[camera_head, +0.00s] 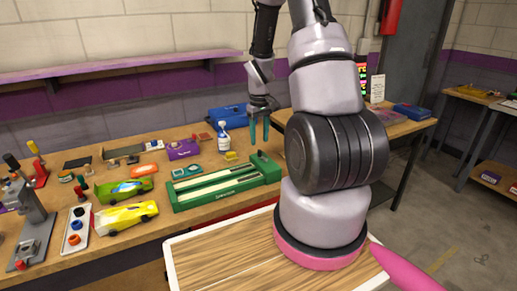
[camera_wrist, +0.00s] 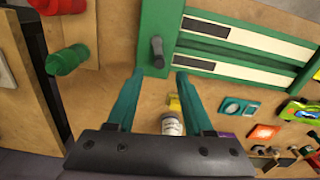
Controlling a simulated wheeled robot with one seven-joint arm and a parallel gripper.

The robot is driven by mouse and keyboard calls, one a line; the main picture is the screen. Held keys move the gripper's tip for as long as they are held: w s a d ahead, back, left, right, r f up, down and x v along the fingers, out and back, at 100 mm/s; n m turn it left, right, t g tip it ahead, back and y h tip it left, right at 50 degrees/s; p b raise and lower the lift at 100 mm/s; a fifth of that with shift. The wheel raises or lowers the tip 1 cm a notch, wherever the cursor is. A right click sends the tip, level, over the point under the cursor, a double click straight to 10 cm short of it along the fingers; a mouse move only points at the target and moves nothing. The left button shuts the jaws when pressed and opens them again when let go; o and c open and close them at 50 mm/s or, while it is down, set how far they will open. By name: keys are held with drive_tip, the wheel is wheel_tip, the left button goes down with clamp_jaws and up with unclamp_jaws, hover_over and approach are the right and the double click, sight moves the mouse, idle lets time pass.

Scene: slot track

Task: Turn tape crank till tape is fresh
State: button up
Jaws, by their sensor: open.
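A long green frame (camera_head: 215,187) with pale and dark strips lies on the workbench in the head view. It fills the upper right of the wrist view (camera_wrist: 235,50). A dark crank handle (camera_wrist: 157,48) stands up from its green end block, which shows in the head view (camera_head: 264,165) at the frame's right end. My gripper (camera_head: 259,127) points down above the bench behind that end. In the wrist view my gripper (camera_wrist: 160,77) has its two green fingers apart, with nothing held. The handle lies just beyond the fingertips in that view. The tape's condition cannot be told.
A white bottle (camera_head: 223,138) and a yellow block (camera_head: 231,156) stand near my gripper. Yellow (camera_head: 126,217) and green (camera_head: 124,190) toy cars lie left of the frame. A purple box (camera_head: 183,149) and a blue case (camera_head: 228,114) are farther back.

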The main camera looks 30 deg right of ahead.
wheel_tip(320, 180, down, 5)
idle(0.3)
clamp_jaws()
